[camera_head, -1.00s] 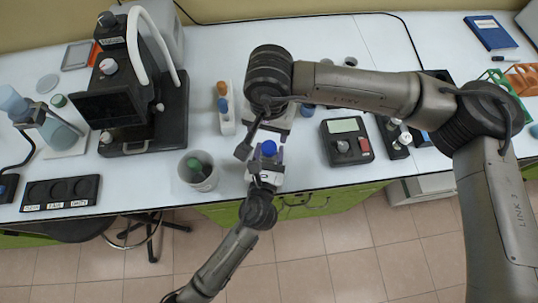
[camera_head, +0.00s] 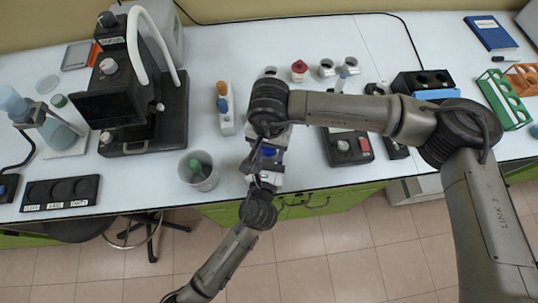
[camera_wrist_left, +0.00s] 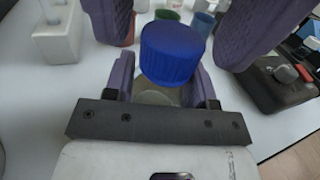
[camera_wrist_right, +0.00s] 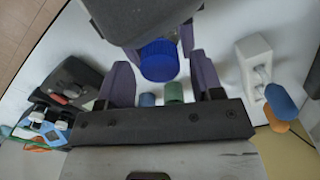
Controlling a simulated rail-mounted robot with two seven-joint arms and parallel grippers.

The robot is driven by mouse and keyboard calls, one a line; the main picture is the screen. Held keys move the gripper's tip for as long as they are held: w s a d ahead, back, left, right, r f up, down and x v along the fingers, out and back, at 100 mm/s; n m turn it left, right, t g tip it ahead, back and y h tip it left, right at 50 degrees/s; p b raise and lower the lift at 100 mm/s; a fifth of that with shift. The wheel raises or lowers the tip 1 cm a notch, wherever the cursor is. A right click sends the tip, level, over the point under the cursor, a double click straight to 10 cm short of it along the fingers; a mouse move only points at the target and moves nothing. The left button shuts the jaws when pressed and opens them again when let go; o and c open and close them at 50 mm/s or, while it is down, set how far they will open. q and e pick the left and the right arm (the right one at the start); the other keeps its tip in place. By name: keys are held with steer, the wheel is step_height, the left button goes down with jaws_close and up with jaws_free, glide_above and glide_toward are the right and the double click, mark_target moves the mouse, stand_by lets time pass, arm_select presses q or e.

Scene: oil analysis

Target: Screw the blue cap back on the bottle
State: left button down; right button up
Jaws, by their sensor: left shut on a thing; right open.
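The blue cap (camera_wrist_left: 172,54) sits on top of a clear bottle (camera_wrist_left: 155,94); I cannot tell how far it is threaded. My left gripper (camera_wrist_left: 162,85) is shut on the bottle below the cap. In the head view the cap (camera_head: 268,151) shows partly, between the two grippers at the table's front edge. My right gripper (camera_wrist_right: 162,82) is open, its purple fingers apart on either side of the cap (camera_wrist_right: 159,60), with no clear contact. The right fingers also show large at the top of the left wrist view. The bottle is mostly hidden in the head view.
A beaker with a green-capped item (camera_head: 198,170) stands left of the grippers. A white rack (camera_head: 226,112) with orange and blue tops is behind it. A dark device (camera_head: 346,148) lies to the right. A red-capped bottle (camera_head: 299,70) and small cups stand behind the right arm.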

steer(key=shift+f, duration=0.45)
steer(key=shift+c, duration=0.2)
steer(key=c, duration=0.9)
steer(key=shift+m, duration=1)
steer(key=o, duration=1.1)
step_height(320, 180, up, 12)
steer(key=shift+r, duration=0.1)
